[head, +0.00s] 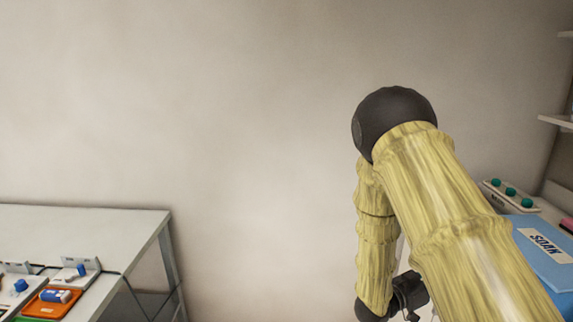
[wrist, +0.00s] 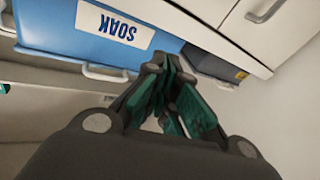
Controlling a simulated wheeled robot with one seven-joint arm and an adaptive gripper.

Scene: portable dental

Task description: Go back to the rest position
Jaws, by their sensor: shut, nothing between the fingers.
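My gripper (wrist: 163,65) is in the middle of the wrist view, with its dark fingers and green pads drawn together and nothing held between them. In the head view my arm reaches forward on the right and bends down at a dark round joint. Part of my gripper (head: 409,291) shows low in that view, and its fingertips cannot be made out there. The gripper hangs in front of a blue bin with a SOAK label (wrist: 60,28), and I cannot tell how close it is.
The SOAK bin also shows in the head view (head: 535,262) at the right, near a rack with green knobs (head: 509,191). White drawers (wrist: 245,25) are beside the bin. At left stands a table (head: 85,219) with an orange tray (head: 38,309). Bare wall lies between.

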